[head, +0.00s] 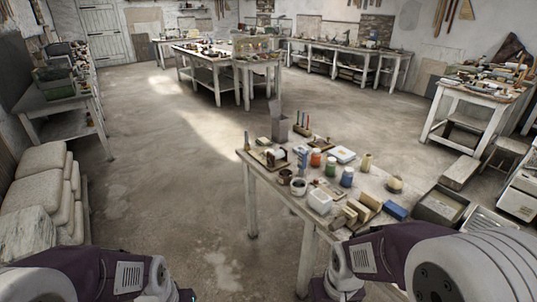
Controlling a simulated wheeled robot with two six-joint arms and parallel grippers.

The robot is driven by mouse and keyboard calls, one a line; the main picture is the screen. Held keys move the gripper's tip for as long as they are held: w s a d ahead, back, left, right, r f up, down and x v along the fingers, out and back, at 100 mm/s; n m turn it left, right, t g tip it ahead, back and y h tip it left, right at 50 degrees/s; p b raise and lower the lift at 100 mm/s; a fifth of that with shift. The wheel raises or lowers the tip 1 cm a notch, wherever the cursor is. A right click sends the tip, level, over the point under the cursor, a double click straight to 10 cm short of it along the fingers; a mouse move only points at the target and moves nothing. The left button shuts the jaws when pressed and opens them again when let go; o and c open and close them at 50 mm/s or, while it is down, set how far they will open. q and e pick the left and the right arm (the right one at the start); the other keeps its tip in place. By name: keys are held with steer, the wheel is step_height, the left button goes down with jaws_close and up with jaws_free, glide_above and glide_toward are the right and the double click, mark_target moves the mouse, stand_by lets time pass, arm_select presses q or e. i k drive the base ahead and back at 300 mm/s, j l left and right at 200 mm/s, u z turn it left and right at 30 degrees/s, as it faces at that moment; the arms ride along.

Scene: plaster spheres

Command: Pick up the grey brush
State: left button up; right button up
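I cannot make out a grey brush for certain anywhere in the head view. The nearest worktable (232,166) carries many small items, too small to tell apart fully. A thin upright item (247,141) stands at its far left corner; I cannot tell whether it is a brush. My two arms enter at the bottom left and bottom right, bent downward. Both grippers are below the picture edge, so their state and anything in them are hidden.
The table holds an orange-red jar (315,158), a blue jar (347,177), a white tub (319,202), a blue block (396,211) and a dark tray (441,208). Stacked sacks (35,190) stand at left. The floor left of the table is clear.

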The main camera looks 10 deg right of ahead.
mark_target(247, 143)
steer(key=i+j+z, duration=0.45)
steer(key=i, duration=0.3)
steer(key=i+j+z, duration=0.45)
steer(key=i+j, duration=0.15)
steer(key=i+j+z, duration=0.5)
steer(key=j, duration=0.35)
steer(key=i+j+z, duration=0.2)
steer(key=j, duration=0.25)
steer(key=i+j+z, duration=0.25)
steer(key=j, duration=0.3)
